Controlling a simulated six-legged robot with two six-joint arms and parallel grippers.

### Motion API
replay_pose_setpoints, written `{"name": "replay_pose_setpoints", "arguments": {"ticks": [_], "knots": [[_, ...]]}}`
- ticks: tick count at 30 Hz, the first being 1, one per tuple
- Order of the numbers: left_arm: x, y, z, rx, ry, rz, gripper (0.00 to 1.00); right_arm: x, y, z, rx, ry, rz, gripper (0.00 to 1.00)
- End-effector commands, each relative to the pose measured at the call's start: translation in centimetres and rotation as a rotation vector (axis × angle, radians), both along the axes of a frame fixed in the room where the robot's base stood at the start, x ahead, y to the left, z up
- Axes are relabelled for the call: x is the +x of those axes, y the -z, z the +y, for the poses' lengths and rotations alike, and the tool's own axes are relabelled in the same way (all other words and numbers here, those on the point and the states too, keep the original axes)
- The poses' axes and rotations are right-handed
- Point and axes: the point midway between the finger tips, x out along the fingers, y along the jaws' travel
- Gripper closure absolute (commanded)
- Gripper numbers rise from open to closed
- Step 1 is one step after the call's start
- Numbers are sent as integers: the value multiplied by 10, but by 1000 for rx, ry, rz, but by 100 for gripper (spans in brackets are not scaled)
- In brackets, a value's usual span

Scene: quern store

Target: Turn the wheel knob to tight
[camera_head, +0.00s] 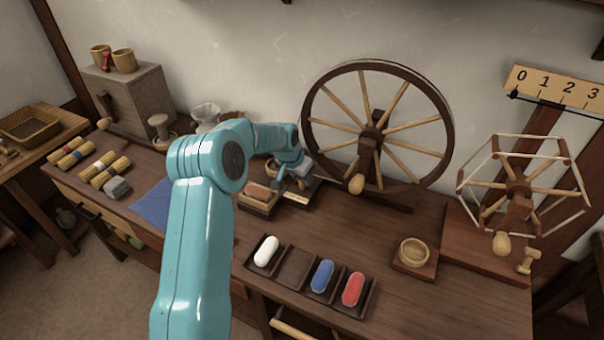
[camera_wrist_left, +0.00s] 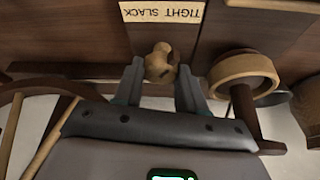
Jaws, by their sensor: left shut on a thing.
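My left gripper (camera_head: 285,182) reaches across the table to the small block left of the spinning wheel (camera_head: 447,130). In the left wrist view, its two dark fingers (camera_wrist_left: 160,82) are shut on a small pale wooden wheel knob (camera_wrist_left: 160,62). A label plate (camera_wrist_left: 162,11) reading "TIGHT" and "SLACK" lies just past the knob and appears upside down there; the plate also shows small in the head view (camera_head: 296,198). The fingers partly hide the knob, and I cannot tell which word it is turned toward. My right gripper is out of view.
A round wooden cup (camera_wrist_left: 243,70) stands close beside the fingers in the wrist view. A tray (camera_head: 295,268) with white, blue and red pieces lies at the front. A skein winder (camera_head: 516,190) and a small bowl (camera_head: 413,251) stand at right. The table between is clear.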

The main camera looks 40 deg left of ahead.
Motion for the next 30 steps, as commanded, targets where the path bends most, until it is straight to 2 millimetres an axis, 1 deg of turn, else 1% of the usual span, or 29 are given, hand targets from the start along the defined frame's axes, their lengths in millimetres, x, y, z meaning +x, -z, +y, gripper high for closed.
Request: {"name": "replay_pose_setpoints", "arguments": {"ticks": [6,12,27,28,29,30], "knots": [[0,0,2,1,119,-1,90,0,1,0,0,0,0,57],[0,0,1,0,183,-1,90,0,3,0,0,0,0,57],[0,0,1,3,208,-1,90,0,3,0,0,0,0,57],[0,0,1,3,208,-1,53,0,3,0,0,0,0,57],[0,0,1,3,208,-1,44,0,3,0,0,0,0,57],[0,0,1,3,208,-1,37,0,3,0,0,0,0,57]]}}
